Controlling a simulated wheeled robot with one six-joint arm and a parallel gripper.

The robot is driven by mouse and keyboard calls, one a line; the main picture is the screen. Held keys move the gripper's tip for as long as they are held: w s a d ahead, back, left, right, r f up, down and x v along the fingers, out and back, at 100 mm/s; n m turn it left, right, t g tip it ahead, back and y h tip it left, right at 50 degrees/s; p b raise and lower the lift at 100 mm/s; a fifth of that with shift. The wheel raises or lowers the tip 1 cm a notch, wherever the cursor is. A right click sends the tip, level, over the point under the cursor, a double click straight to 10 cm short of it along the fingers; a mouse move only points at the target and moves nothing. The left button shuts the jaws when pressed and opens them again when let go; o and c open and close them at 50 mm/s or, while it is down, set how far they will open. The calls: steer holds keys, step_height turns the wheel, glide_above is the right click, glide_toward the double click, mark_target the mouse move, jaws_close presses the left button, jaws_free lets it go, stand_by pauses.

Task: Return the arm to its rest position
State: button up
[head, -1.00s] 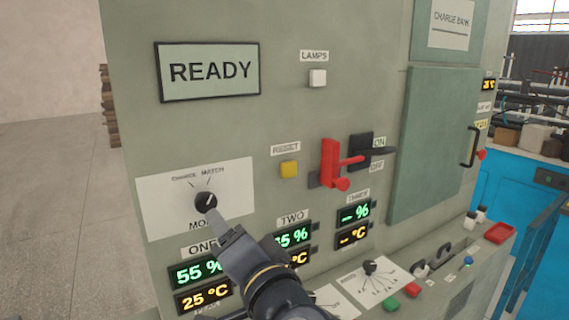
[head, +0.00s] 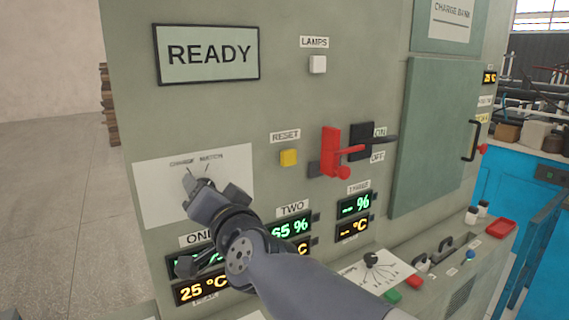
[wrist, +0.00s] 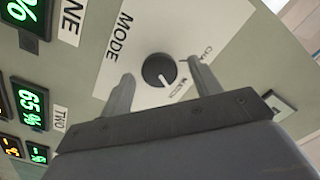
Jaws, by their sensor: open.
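My gripper (head: 200,186) is in front of the white mode plate on the grey panel, and it hides the knob in the head view. In the wrist view, the round black mode knob (wrist: 159,70) sits between my two open fingers (wrist: 160,88), with nothing gripped. The knob's white pointer mark is directed toward the side of the plate with the MATCH lettering. I cannot tell how far the fingertips are from the plate. My arm reaches in from the lower right of the head view.
The panel carries a READY display (head: 208,54), a yellow reset button (head: 288,158), a red lever (head: 331,152) and a black switch (head: 362,147). Open floor (head: 60,220) is at left.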

steer(key=shift+s+d+n+p, duration=0.5)
steer(key=shift+s+n, duration=0.3)
steer(key=shift+n, duration=0.65)
steer(key=shift+s+d+n+p, duration=0.5)
steer(key=shift+s+n, duration=0.35)
steer(key=shift+n, duration=0.65)
steer(key=shift+s+d+n+p, duration=0.5)
steer(key=shift+s+n, duration=0.3)
steer(key=shift+n, duration=0.65)
steer(key=shift+f, duration=0.2)
